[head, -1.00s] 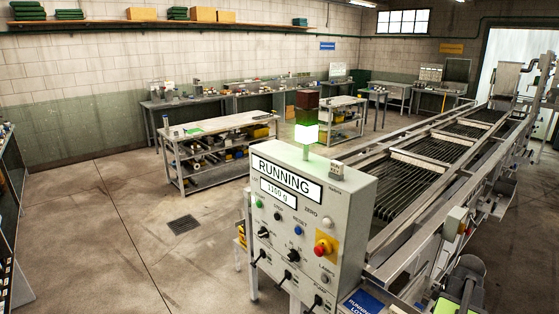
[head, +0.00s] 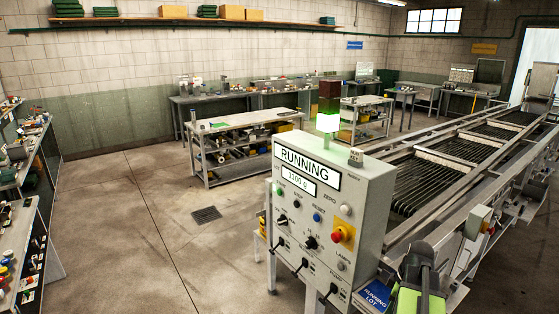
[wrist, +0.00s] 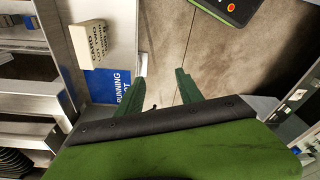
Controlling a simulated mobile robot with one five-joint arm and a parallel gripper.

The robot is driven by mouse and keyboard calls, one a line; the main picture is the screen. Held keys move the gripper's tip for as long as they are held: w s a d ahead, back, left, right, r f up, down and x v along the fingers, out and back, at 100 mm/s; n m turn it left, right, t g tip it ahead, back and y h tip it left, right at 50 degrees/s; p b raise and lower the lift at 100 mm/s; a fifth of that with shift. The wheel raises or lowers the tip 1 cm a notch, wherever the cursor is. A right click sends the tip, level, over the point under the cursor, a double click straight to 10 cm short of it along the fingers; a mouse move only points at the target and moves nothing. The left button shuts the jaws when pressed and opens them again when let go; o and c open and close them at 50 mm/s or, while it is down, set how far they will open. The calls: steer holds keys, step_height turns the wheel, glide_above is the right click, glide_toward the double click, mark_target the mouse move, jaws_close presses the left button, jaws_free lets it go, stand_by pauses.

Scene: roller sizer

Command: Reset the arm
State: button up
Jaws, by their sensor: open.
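My gripper (wrist: 160,88) shows in the wrist view with its two green fingers apart and nothing between them. Bare concrete floor lies beyond the fingers. In the head view my dark and green arm stands at the lower right, beside the control panel (head: 330,215); the fingers cannot be made out there. The panel's display reads RUNNING and 1100 g, and the lamp above it glows green (head: 327,122). A blue RUNNING LOT sign (head: 374,294) lies below the panel's right side. The sign also shows left of the fingers in the wrist view (wrist: 108,86).
The roller sizer (head: 440,180) runs back to the right behind the panel. A white lettered block (wrist: 88,45) is near the blue sign. A workbench (head: 250,125) stands mid-room, and loaded shelves (head: 25,240) line the left edge. The floor (head: 130,240) between is open, with a drain grate (head: 206,214).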

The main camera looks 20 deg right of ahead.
steer(key=w+a+f+n+b, duration=0.1)
steer(key=w+a+f+b, duration=0.3)
steer(key=a, duration=0.8)
steer(key=w+a+f+n+b, duration=0.15)
steer(key=w+a, duration=0.45)
steer(key=a, duration=0.6)
steer(key=s+a+f+m+g+h+b, duration=0.1)
steer(key=a+f+m, duration=0.1)
steer(key=a+m, duration=0.8)
steer(key=a, duration=0.3)
steer(key=shift+s+a, duration=0.35)
steer(key=shift+s, duration=0.05)
